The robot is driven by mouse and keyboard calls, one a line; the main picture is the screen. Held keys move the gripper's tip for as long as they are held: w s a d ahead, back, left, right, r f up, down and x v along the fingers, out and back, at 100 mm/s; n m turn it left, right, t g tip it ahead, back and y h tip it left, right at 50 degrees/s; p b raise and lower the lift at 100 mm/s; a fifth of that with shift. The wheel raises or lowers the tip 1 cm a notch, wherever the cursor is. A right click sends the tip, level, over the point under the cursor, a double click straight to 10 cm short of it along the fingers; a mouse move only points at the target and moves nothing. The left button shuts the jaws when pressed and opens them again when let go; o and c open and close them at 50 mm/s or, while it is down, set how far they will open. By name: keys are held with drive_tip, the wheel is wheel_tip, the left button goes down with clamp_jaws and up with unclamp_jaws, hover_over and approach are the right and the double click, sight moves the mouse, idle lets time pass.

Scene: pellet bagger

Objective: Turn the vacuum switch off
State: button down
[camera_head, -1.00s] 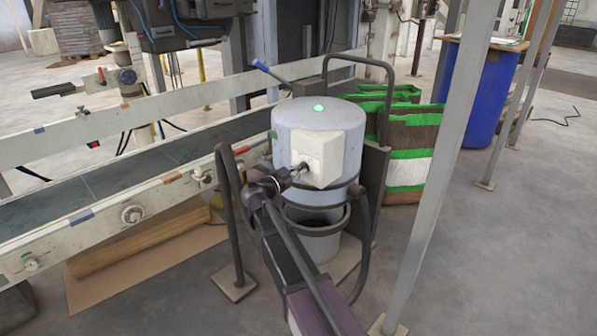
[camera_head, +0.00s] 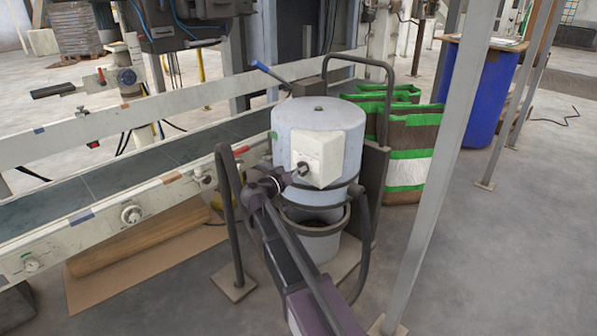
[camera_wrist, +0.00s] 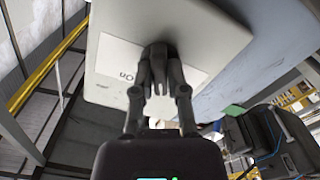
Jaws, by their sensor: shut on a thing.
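The vacuum (camera_head: 300,120) is a grey-blue drum standing beside the conveyor in the head view. A cream switch box (camera_head: 328,150) is mounted on its front, and a dark knob (camera_head: 303,167) sticks out of it. My gripper (camera_head: 296,172) reaches up to the box and is shut on this knob; its fingers partly hide it. In the wrist view the fingers (camera_wrist: 159,77) close around the dark knob (camera_wrist: 158,52) in front of a pale label, where "On" can be read upside down. The lamp (camera_head: 319,108) on the drum's lid is dark.
A conveyor (camera_head: 130,172) runs along the left. A black bent-tube frame (camera_head: 230,200) and hose surround the vacuum. A grey post (camera_head: 440,160) stands close on the right. Green-and-brown bags (camera_head: 410,150) and a blue barrel (camera_head: 478,95) are behind it.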

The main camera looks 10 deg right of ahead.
drive_tip(key=shift+w+d+n, duration=0.1)
drive_tip(key=shift+w+n, duration=0.05)
drive_tip(key=shift+n, duration=0.15)
drive_tip(key=c, duration=0.7)
unclamp_jaws()
drive_tip(key=shift+o, duration=0.2)
drive_tip(key=v, duration=1.2)
